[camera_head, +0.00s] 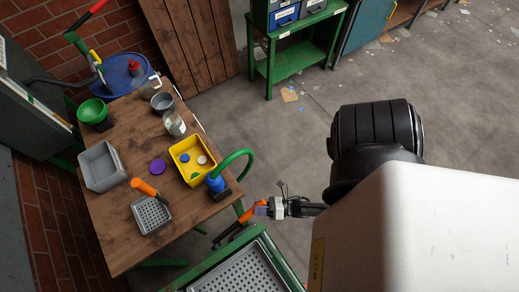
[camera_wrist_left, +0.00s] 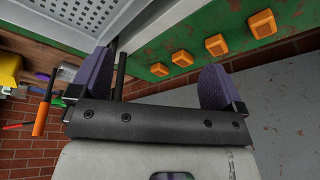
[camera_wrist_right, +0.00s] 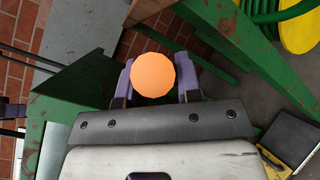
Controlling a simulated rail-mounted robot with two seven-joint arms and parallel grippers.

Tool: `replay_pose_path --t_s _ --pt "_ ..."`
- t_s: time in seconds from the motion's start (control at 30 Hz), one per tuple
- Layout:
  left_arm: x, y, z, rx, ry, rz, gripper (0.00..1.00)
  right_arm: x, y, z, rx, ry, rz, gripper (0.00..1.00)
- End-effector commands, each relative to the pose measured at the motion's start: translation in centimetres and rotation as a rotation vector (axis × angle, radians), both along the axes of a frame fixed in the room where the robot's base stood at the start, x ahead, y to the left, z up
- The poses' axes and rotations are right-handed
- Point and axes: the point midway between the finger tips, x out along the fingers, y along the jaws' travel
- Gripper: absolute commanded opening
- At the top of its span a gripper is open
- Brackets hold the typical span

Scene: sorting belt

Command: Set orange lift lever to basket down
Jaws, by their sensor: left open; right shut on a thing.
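The orange lift lever (camera_head: 247,215) shows at the upper edge of the green belt frame, with a dark lower part slanting down to the left. My right gripper (camera_head: 262,208) is at its upper end and is shut on it. In the right wrist view the round orange lever end (camera_wrist_right: 153,75) fills the gap between the purple fingers. My left gripper (camera_wrist_left: 155,85) is open and empty, near green framework with several orange blocks (camera_wrist_left: 215,45). My left gripper does not show in the head view. The basket's height cannot be told.
A perforated grey tray (camera_head: 240,272) lies in the green frame. The wooden table (camera_head: 120,225) holds a yellow bin (camera_head: 179,151), grey bin (camera_head: 97,183), orange-handled strainer (camera_head: 151,215) and green hook (camera_head: 236,156). In the right wrist view, green beams (camera_wrist_right: 65,115) stand close by.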

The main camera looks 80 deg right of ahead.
Motion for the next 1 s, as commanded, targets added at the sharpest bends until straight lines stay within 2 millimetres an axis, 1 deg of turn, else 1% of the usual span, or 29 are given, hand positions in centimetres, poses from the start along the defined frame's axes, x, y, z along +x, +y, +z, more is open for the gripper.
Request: replay_pose_path --t_s 0.03,0.17,0.3,0.37,0.5,0.6,0.7,1.0 --pt "0.0 0.0 0.0 0.0 0.0 0.0 0.95 0.0 0.0 0.0 0.0 0.0 0.0 0.12" --pt "0.0 -0.1 0.0 -0.002 0.0 0.001 0.95 0.0 0.0 0.0 0.0 0.0 0.0 0.0" --pt "0.0 -0.2 0.0 -0.008 0.0 0.005 0.95 0.0 0.0 0.0 0.0 0.0 0.0 0.0" --pt "0.0 -0.3 0.4 -0.011 0.001 0.007 0.95 0.1 0.1 0.3 -0.003 0.002 0.0 0.0" --pt "0.0 -0.4 2.3 -0.015 0.002 0.01 0.95 0.5 0.5 1.9 -0.033 0.033 0.0 0.0" --pt "0.0 -0.4 3.3 -0.015 0.0 0.01 0.95 0.8 0.9 2.6 -0.058 0.059 0.0 0.0" --pt "0.0 -0.4 3.9 -0.014 -0.001 0.009 0.95 1.1 1.1 2.9 -0.076 0.077 0.0 0.0" --pt "0.0 -0.1 3.9 -0.005 0.0 0.003 0.95 1.2 1.2 2.9 -0.088 0.085 0.002 0.0"
